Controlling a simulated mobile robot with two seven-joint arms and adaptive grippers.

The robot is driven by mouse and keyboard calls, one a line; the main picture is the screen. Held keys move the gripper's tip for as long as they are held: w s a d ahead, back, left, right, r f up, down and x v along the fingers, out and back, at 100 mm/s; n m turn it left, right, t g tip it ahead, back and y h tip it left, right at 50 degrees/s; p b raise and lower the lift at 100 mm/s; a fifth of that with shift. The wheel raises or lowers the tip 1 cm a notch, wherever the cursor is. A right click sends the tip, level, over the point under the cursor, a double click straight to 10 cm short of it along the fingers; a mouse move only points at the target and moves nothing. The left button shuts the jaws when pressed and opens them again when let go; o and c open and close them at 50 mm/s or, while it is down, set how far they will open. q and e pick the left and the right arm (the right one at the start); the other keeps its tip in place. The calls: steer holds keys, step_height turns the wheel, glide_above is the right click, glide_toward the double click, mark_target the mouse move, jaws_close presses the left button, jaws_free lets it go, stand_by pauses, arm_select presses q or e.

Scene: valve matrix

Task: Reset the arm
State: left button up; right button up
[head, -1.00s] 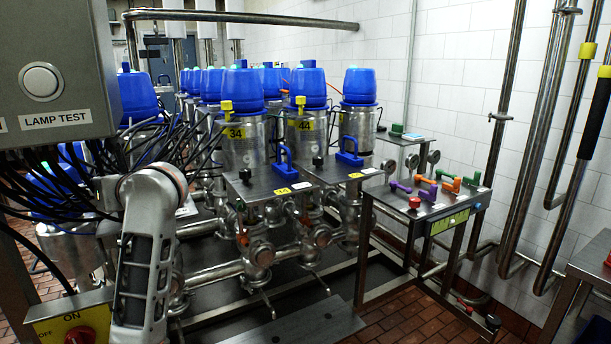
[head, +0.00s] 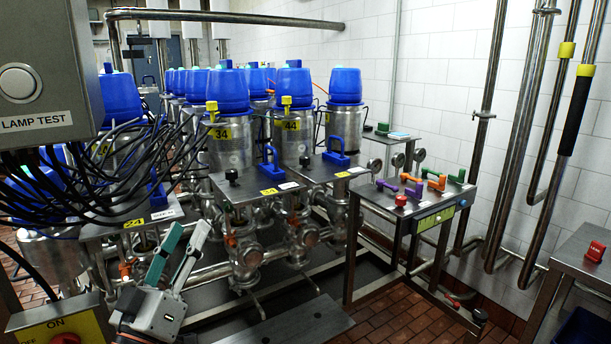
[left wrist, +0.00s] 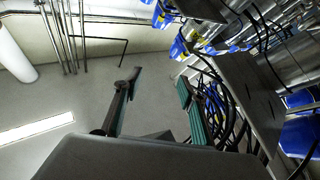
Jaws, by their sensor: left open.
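My left gripper (head: 179,257) is at the lower left of the head view, in front of the valve rows, with its fingers pointing up. Its two fingers stand apart, with green inner pads and nothing between them. In the left wrist view the open fingers (left wrist: 157,90) also show, with only grey ceiling between them. My right gripper is not in either view.
A side table (head: 435,208) holds several coloured handles. A lamp test box (head: 45,70), black cables (head: 70,190) and a switch panel (head: 60,325) crowd the left. The brick floor (head: 400,310) is clear.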

arm_select(q)
steer(key=s+f+m+g+y, duration=0.1)
steer(key=s+f+m+g, duration=0.25)
steer(key=f, duration=0.75)
steer(key=s+f+m+g+y, duration=0.1)
steer(key=s+f+m+g, duration=0.3)
steer(key=f, duration=0.8)
steer(key=s+a+f+m+g+y, duration=0.1)
steer(key=s+a+f+g+y, duration=0.75)
steer(key=s+a+f, duration=0.65)
steer(key=d+f+n+t+h, duration=0.2)
steer(key=d+f+h, duration=0.6)
steer(key=d, duration=0.9)
step_height(320, 180, down, 3)
steer(key=shift+w+f+n+t, duration=0.15)
steer(key=shift+w+n+t, duration=0.25)
steer(key=shift+t, duration=0.4)
